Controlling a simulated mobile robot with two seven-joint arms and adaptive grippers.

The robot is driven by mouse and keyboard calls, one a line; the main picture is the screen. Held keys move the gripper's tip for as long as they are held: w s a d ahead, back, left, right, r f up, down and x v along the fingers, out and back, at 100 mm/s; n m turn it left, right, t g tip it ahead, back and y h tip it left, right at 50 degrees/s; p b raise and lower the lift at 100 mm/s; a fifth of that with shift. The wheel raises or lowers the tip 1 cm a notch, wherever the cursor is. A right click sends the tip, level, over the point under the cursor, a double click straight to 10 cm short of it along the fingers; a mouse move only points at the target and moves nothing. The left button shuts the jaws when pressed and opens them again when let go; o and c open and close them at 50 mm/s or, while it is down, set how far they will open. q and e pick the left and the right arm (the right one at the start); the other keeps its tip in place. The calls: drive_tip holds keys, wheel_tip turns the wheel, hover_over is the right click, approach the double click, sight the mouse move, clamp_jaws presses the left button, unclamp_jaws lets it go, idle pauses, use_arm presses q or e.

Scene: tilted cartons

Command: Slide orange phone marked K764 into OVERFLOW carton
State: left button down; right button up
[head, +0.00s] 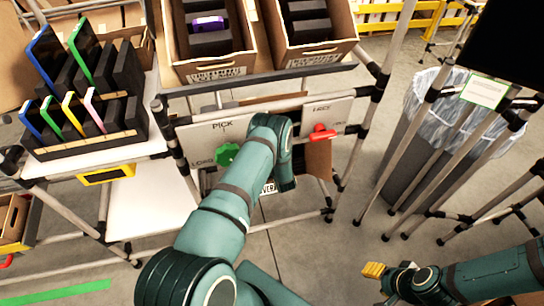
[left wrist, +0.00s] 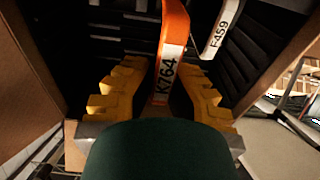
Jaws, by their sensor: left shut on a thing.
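The orange phone (left wrist: 172,50) marked K764 stands on edge between the yellow fingers of my left gripper (left wrist: 163,85), which is shut on it. They are inside a brown carton (left wrist: 28,85) with black slotted dividers. A white-edged phone (left wrist: 222,30) marked F4S9 stands just to the right. In the head view my left arm reaches down in front of the panel, and its gripper is hidden. A carton label (head: 268,188) there is partly covered, with only letters like "VER" showing. My right gripper (head: 375,270) is at the lower right, apart from everything; its finger gap is unclear.
A black rack (head: 90,145) of colored phones stands at the left. Two cartons with black dividers (head: 210,70) (head: 318,58) are at the top; one holds a purple item (head: 208,23). A lined bin (head: 410,150) stands right.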

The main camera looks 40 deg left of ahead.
use_arm(q)
drive_tip(key=shift+f+x, duration=0.15)
drive_tip(key=shift+x, duration=0.65)
drive_tip(key=shift+f+x, duration=0.2)
drive_tip(key=shift+x, duration=0.65)
drive_tip(key=shift+w+a+f, duration=0.35)
drive_tip(key=shift+a, duration=0.1)
idle(1.4)
idle(0.4)
drive_tip(key=c, duration=1.1)
unclamp_jaws()
drive_tip(key=shift+o, duration=0.2)
